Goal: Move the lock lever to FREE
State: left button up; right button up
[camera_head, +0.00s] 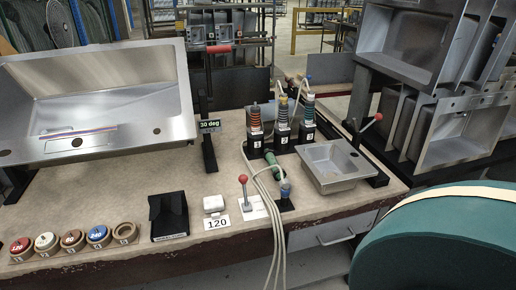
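Several levers show, and I cannot tell which is the lock lever; no FREE marking is readable. A red-knobbed lever (243,184) stands nearly upright on a pale plate on the bench, beside the 120 label. A second red-knobbed lever (371,124) leans up to the right behind the small sink (335,165). Neither of my grippers is in view.
Numbered tools (283,130) with hoses stand at the bench's back. Numbered round discs (72,240) and a black holder (168,216) line the front left. Racked sinks (455,135) stand at right. A large green rounded object (440,240) fills the lower right.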

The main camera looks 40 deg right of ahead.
aim_at(243, 179)
jog(key=z, duration=1.15)
jog(key=i+u, duration=0.1)
jog(key=u, duration=0.2)
